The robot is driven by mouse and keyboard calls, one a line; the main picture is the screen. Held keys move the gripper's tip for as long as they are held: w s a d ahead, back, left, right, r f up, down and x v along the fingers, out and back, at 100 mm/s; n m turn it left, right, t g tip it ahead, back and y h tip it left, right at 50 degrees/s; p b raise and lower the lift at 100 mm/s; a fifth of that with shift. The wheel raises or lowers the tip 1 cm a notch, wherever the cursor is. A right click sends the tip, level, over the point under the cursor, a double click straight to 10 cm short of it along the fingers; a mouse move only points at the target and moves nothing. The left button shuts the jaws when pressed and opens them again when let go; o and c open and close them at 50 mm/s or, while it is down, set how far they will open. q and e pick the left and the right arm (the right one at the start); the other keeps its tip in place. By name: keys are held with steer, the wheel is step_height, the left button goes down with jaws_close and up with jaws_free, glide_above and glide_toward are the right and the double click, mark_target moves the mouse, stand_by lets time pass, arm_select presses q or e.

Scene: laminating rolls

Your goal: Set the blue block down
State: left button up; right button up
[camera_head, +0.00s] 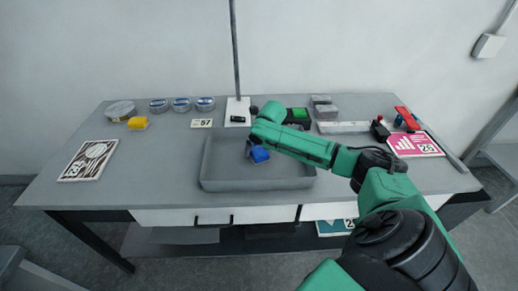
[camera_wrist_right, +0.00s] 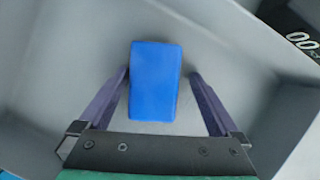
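The blue block (camera_head: 260,154) is inside the grey tray (camera_head: 258,185), in its back right part. In the right wrist view the block (camera_wrist_right: 155,82) lies between the two fingers of my right gripper (camera_wrist_right: 158,75), with a narrow gap on each side. My right gripper (camera_head: 250,148) is open around the block and reaches down into the tray. In the head view the arm partly covers it. Whether the block's underside rests on the tray floor is hard to tell. My left gripper is not in view.
A green block (camera_head: 299,114) sits behind the arm. A pink card (camera_head: 415,144) lies at the right, a picture card (camera_head: 89,160) at the left. The tray's front and left floor is clear.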

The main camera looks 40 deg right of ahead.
steer(key=shift+a+f, duration=0.1)
steer(key=shift+r, duration=0.5)
steer(key=v, duration=1.1)
steer(key=shift+r, duration=0.25)
steer(key=shift+s, duration=0.15)
